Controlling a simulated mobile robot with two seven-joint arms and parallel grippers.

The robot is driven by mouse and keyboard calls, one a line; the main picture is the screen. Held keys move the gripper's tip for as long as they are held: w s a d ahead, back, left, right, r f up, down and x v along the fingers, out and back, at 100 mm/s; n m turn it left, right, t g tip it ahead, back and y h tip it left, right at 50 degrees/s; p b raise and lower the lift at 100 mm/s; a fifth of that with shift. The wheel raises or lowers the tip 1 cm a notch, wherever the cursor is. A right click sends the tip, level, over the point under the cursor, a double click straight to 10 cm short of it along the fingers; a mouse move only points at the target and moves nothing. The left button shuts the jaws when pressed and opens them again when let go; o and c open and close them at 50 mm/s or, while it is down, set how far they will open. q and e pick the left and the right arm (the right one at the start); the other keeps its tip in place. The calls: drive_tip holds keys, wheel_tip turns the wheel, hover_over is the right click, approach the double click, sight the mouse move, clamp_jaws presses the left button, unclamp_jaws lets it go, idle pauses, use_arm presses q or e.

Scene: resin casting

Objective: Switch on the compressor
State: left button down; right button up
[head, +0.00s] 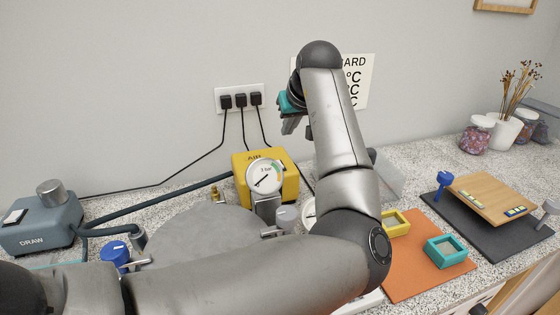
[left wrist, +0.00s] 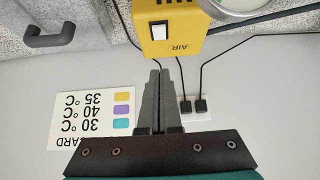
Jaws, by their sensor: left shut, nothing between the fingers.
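The compressor is a yellow box marked AIR (head: 287,188) against the back of the counter, with its right part beside my left arm. In the left wrist view the yellow box (left wrist: 187,42) is upside down at the top, with a small black-and-white rocker switch (left wrist: 159,31) on one face. Which way the switch is set is hard to tell. My left gripper (head: 288,127) is above and to the right of the box in the head view, its fingers shut and empty. In the left wrist view its fingertips (left wrist: 160,74) point towards the box, apart from it. My right gripper is not in view.
A wall socket (head: 241,90) with black plugs and cables is behind. A round pressure gauge (head: 264,176) stands before the compressor above a grey round lid (head: 205,238). A grey DRAW unit (head: 38,222) is at left. An orange mat (head: 412,283) with small moulds lies right.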

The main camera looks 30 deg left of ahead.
use_arm(q)
drive_tip(key=b+x, duration=0.1)
drive_tip(key=x, duration=0.9)
drive_tip(key=shift+a+f+b, duration=0.1)
drive_tip(key=shift+f+b, duration=0.2)
wheel_tip(320, 180, down, 2)
drive_tip(key=shift+s+f, duration=0.1)
drive_tip(key=shift+f, duration=0.15)
drive_tip(key=shift+d+f+b, duration=0.3)
drive_tip(key=shift+f, duration=0.25)
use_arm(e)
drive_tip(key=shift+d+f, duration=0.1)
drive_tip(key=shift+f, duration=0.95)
use_arm(q)
drive_tip(key=shift+a, duration=0.1)
